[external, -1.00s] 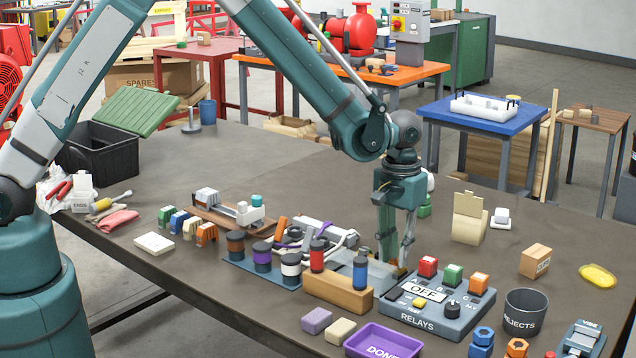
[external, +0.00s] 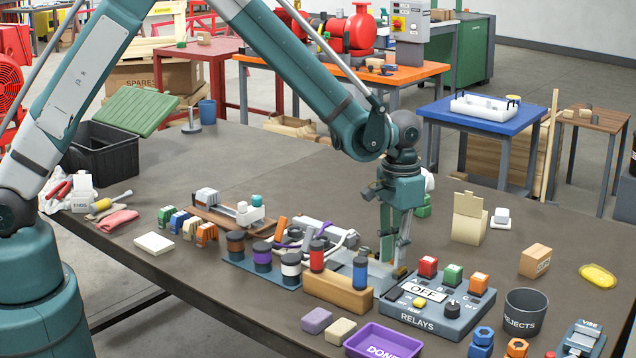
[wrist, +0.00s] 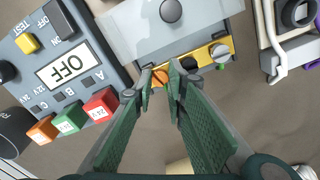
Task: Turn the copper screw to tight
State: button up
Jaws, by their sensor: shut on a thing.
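The copper screw (wrist: 160,77) is an orange-brown head at one end of a yellow strip in the wrist view. My gripper (wrist: 161,84) has its two green fingers closed around this head, with a fingertip on either side. The fingertips hide part of the screw, and its turn mark cannot be made out. In the external view my gripper (external: 398,272) points down between the blue-capped cylinder and the relay box, and the screw is too small and covered to tell.
A black screw (wrist: 189,62) and a silver screw (wrist: 220,51) sit on the same yellow strip. The grey RELAYS box (external: 437,312) with coloured blocks and an OFF display stands close beside my gripper. A wooden block (external: 337,293) and a purple tray (external: 384,341) are in front.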

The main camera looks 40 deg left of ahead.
dwell(0.3)
jog(key=o, duration=0.6)
jog(key=shift+r, duration=0.15)
jog(key=shift+r, duration=3.9)
